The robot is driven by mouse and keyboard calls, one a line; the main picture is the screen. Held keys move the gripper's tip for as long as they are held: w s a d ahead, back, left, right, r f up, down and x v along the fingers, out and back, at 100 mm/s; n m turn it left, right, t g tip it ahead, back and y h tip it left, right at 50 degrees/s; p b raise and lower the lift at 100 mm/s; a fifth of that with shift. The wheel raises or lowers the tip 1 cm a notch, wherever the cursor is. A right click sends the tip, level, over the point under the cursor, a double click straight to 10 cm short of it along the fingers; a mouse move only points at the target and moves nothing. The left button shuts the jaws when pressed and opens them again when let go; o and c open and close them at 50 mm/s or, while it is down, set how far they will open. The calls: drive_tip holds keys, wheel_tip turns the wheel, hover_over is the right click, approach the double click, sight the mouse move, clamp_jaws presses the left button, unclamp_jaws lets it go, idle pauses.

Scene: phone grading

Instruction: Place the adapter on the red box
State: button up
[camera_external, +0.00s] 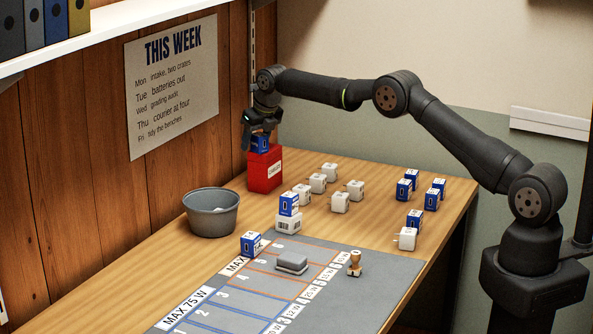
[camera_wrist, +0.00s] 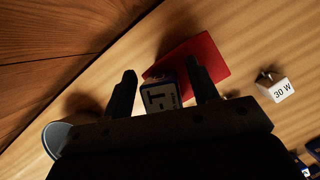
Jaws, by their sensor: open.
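The red box (camera_external: 264,172) stands at the back of the table by the wooden wall; it also shows in the wrist view (camera_wrist: 211,60). A blue adapter (camera_external: 261,144) appears to rest on top of it, under my gripper (camera_external: 259,133). In the wrist view the adapter's dark, lettered face (camera_wrist: 160,97) lies between the two fingers of my gripper (camera_wrist: 162,82). The fingers are open, with a gap on the adapter's left side and a narrower one on its right. The contact between adapter and box is partly hidden.
Several white adapters (camera_external: 318,183) and blue adapters (camera_external: 404,190) stand on the table to the right. A blue adapter (camera_external: 289,204) sits on a white one. A grey bowl (camera_external: 211,213) stands left; a marked grey mat (camera_external: 375,285), grey block (camera_external: 291,262) and wooden stamp (camera_external: 355,264) are in front.

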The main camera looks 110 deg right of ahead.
drive_tip(key=shift+r, duration=0.1)
drive_tip(key=v, duration=1.2)
drive_tip(key=x, duration=1.2)
drive_tip(key=shift+r, duration=1.45)
